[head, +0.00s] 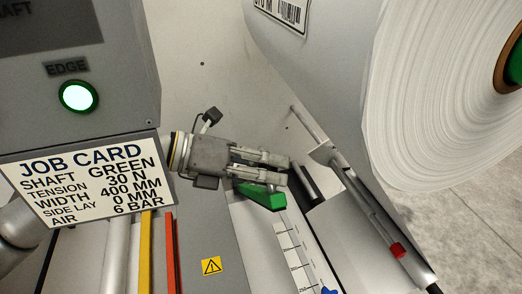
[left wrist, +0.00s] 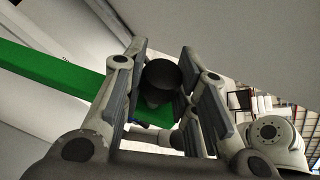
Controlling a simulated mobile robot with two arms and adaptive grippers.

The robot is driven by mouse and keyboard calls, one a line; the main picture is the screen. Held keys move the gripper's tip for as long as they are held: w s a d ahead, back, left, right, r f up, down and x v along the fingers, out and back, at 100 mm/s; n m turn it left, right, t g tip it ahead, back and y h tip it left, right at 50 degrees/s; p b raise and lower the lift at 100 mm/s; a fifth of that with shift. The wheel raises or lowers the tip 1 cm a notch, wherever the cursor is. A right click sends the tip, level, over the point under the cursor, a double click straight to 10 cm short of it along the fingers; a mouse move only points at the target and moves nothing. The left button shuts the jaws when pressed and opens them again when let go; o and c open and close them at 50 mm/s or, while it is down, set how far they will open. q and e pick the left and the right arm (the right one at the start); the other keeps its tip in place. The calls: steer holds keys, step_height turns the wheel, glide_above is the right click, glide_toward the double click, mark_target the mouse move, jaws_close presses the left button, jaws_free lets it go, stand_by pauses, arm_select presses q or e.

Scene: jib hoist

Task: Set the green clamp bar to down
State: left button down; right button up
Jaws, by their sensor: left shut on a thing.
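The green clamp bar (head: 265,197) shows in the head view just below my left gripper (head: 282,169). Only its near green end shows there; the rest is hidden by the gripper. In the left wrist view the green bar (left wrist: 50,70) runs in from the left edge to between the fingers. A dark round knob (left wrist: 162,76) at the bar sits between the fingers of my left gripper (left wrist: 168,70). The gripper is shut on this knob. My right gripper is not in view.
A large white roll (head: 425,100) stands at the upper right. A job card (head: 85,180) and a lit green EDGE button (head: 78,96) are at the left. A scale strip (head: 295,255) lies below the bar. A red-tipped lever (head: 398,250) is at the right.

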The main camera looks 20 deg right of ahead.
mark_target(269, 193)
arm_select(q)
steer(key=s+f+b, duration=0.1)
steer(key=s+f, duration=0.2)
